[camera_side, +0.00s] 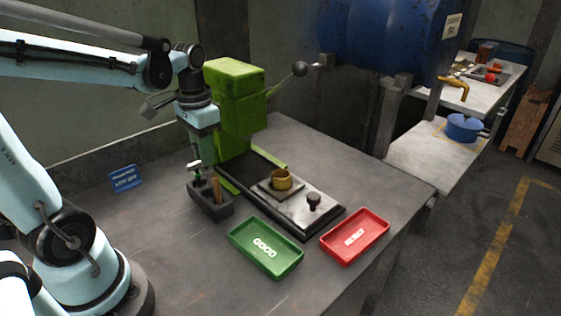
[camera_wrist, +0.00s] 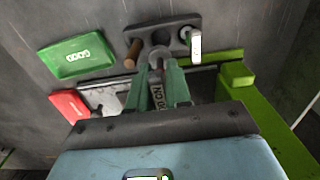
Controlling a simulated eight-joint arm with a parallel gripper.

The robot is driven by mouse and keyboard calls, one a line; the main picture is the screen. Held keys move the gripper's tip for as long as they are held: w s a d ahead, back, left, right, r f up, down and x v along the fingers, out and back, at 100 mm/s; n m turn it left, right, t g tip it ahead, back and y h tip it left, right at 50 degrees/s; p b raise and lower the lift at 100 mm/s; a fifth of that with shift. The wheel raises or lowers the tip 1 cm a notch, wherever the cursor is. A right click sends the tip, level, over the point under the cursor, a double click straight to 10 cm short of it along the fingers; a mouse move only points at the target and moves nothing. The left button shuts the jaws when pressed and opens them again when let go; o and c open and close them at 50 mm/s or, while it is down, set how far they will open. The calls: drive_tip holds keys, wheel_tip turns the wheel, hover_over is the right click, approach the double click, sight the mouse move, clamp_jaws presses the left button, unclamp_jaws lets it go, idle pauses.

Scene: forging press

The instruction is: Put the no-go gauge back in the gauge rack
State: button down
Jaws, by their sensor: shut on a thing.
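My gripper (camera_side: 205,160) points down just above the dark gauge rack (camera_side: 223,212). In the wrist view its green fingers (camera_wrist: 166,84) are shut on the no-go gauge (camera_wrist: 158,97), whose lettered grey handle shows between them. The gauge's round grey end (camera_wrist: 159,53) appears over the middle of the rack (camera_wrist: 178,24); whether it is inside a hole I cannot tell. A wooden-handled tool (camera_side: 216,189) and a green-and-white piece (camera_side: 196,173) stand in the rack on either side. In the side view I cannot clearly make out the held gauge.
The green press (camera_side: 235,95) stands close behind my gripper. A brass ring (camera_side: 282,179) and a dark knob (camera_side: 313,199) are on its base plate. A green GOOD tray (camera_side: 265,262) and a red tray (camera_side: 355,250) lie in front. A blue sign (camera_side: 125,178) stands left.

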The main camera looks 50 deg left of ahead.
drive_tip(key=shift+s+a+f, duration=0.1)
drive_tip(key=shift+s+f, duration=0.05)
drive_tip(key=shift+f, duration=1.9)
drive_tip(key=shift+f, duration=1.85)
drive_tip(key=c, duration=1)
unclamp_jaws()
drive_tip(key=shift+r, duration=0.15)
drive_tip(key=shift+r, duration=4.9)
